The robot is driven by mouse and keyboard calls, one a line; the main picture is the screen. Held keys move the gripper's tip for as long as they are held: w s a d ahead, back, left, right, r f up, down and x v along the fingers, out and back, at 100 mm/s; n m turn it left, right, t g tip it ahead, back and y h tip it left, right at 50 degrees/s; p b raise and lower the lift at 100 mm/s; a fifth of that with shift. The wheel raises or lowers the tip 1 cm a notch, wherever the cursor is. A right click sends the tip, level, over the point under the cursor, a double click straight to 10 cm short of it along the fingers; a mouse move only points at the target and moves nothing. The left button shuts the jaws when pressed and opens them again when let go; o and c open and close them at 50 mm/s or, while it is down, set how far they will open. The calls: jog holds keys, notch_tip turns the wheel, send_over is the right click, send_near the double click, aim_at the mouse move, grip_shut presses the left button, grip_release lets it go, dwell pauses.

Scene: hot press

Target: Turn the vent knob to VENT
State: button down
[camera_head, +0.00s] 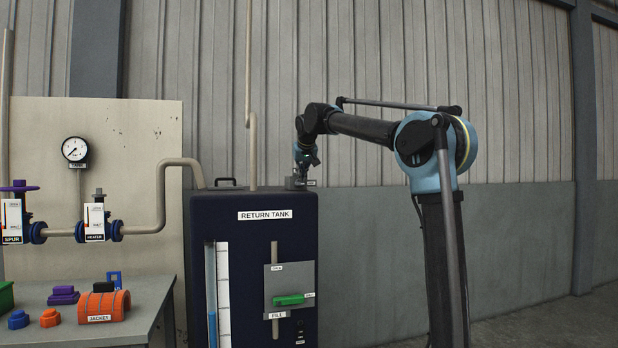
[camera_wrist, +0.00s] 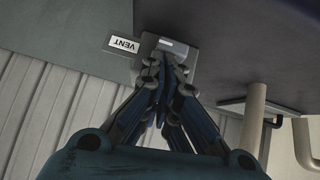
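The dark blue return tank (camera_head: 262,232) stands in the middle of the head view. The small grey vent fitting (camera_head: 290,184) sits on its top at the right edge. In the wrist view the grey vent block (camera_wrist: 190,57) has a pale mark, and a white VENT plate (camera_wrist: 123,45) lies left of it. My gripper (camera_wrist: 167,65) reaches down onto the block from above; it also shows in the head view (camera_head: 303,176). The fingers are drawn close together at the block, around the vent knob. The fingers hide most of the knob, and its angle cannot be made out.
A pipe (camera_head: 252,150) rises from the tank top, beside a black handle (camera_head: 225,182); both lie to the right in the wrist view. The tank front has a green lever (camera_head: 288,300). A bench (camera_head: 140,330) with an orange jacket (camera_head: 103,306) stands left. The right side is free.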

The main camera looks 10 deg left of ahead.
jog(key=shift+d+f, duration=0.2)
jog(key=shift+d, duration=0.15)
jog(key=shift+w+r, duration=0.1)
jog(key=shift+r, duration=0.05)
dwell(0.4)
